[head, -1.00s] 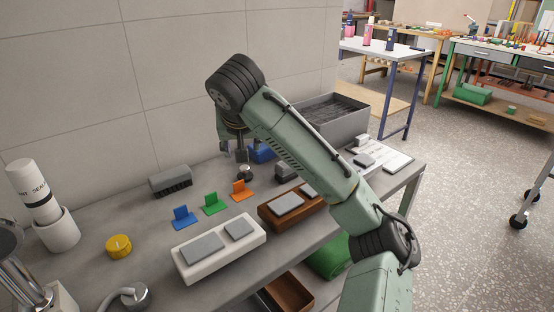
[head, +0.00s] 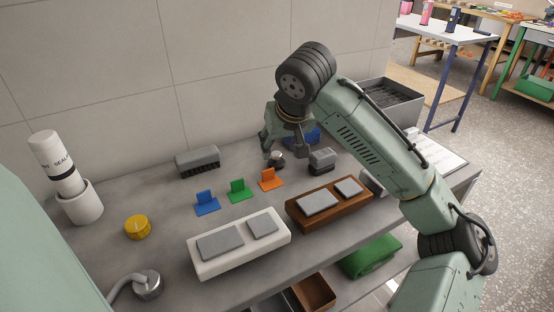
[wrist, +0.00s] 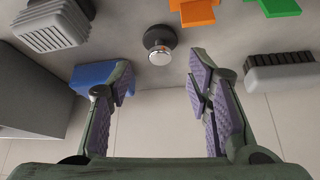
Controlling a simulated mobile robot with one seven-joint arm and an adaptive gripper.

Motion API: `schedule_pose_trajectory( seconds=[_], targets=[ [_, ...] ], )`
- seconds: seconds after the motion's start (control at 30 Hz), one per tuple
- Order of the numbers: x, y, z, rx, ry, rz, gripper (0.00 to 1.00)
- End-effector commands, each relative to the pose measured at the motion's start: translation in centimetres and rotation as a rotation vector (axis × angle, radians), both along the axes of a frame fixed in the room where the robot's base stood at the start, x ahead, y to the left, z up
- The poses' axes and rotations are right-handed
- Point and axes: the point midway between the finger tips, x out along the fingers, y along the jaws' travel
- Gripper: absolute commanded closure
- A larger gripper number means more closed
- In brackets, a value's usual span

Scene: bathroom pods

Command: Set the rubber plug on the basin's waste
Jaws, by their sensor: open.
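The rubber plug, a small dark disc with a shiny chrome knob (wrist: 159,45), stands on the grey counter. It also shows in the head view (head: 277,158), partly beside my gripper's finger. My gripper (wrist: 160,72) is open and empty. In the wrist view its two purple-padded fingers are spread, with the plug centred in the gap, just beyond the fingertips. In the head view my gripper (head: 286,150) points down over the counter at the plug. I cannot make out the basin or its waste in these frames.
A dark-bristled brush (head: 198,161), blue, green and orange (head: 270,179) tabs, and a grey block (head: 321,160) surround the plug. White (head: 240,262) and brown trays holding grey pads lie in front. A blue item (wrist: 100,75) is close behind the left finger.

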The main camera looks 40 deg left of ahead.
Motion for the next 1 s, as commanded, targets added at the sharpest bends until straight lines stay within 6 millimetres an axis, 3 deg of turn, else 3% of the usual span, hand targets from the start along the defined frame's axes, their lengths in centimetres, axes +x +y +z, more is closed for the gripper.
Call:
schedule_pose_trajectory(
  seconds=[0.23,0.53,1.0],
  targets=[
    [0.9,1.4,-3.1,-0.001,0.002,-0.001,0.54],
    [1.1,1.7,-3.8,-0.001,0.001,0.000,0.54],
    [1.0,1.7,-3.7,-0.001,0.000,0.000,0.85]
  ],
)
